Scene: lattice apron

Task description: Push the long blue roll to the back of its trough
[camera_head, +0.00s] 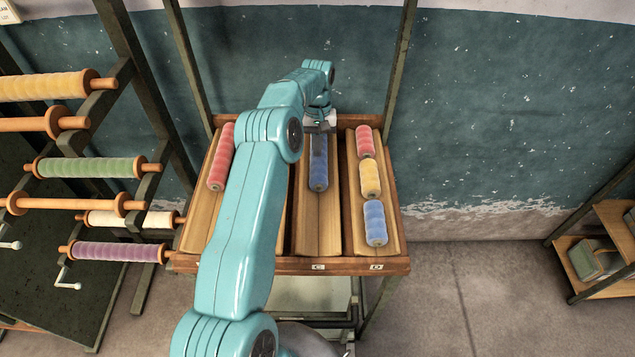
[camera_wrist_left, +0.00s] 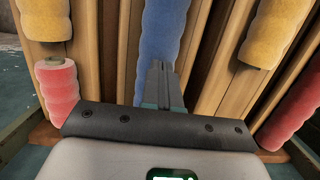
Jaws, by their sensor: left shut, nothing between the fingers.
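The long blue roll (camera_head: 318,170) lies lengthwise in the trough (camera_head: 318,228) above the label C, towards its back half. The front part of that trough is bare. It also shows in the left wrist view (camera_wrist_left: 163,35), running away from the fingers. My left gripper (camera_head: 320,128) is shut and empty at the back end of the roll, over the back of the trough. Its closed fingers (camera_wrist_left: 162,85) overlap the roll in the left wrist view; I cannot tell whether they touch it. The gripper hides the roll's back end. My right gripper is not in view.
The D trough holds a red roll (camera_head: 365,141), a yellow roll (camera_head: 370,178) and a shorter blue roll (camera_head: 376,223). Another red roll (camera_head: 221,157) lies in the far left trough. My left arm covers much of the rack's left half. A spool rack (camera_head: 96,167) stands left.

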